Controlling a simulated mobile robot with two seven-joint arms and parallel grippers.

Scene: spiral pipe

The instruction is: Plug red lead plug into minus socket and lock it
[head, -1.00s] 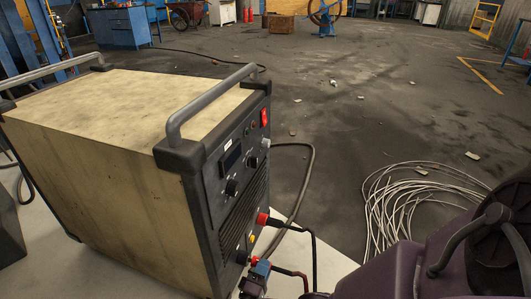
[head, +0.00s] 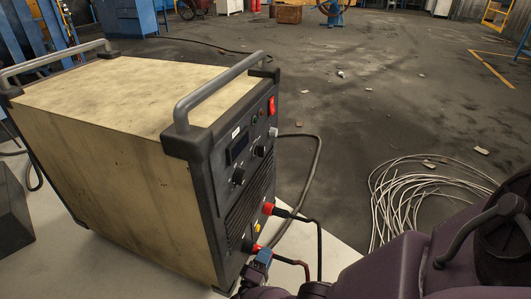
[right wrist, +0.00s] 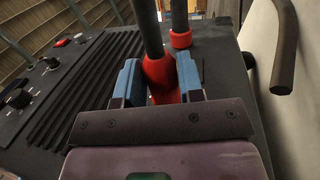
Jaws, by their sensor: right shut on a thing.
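The welding machine (head: 120,150) has its black front panel facing right. The red lead plug (head: 257,247) is at the lower socket (head: 247,245) at the panel's bottom; how deep it sits and whether it is locked I cannot tell. My right gripper (head: 263,257) has its blue fingers shut on this plug. In the right wrist view, the plug (right wrist: 160,78) is between the blue fingers, its dark cable running up. A second red plug (head: 268,209) with a black cable is in the socket above. Socket markings are too small to read. My left gripper is out of view.
The second plug (right wrist: 181,39) and its cable are close beside my right fingers. Black cables (head: 318,240) loop out from the panel. A coil of pale cable (head: 405,200) lies on the floor at right. A dark box (head: 12,215) stands at left.

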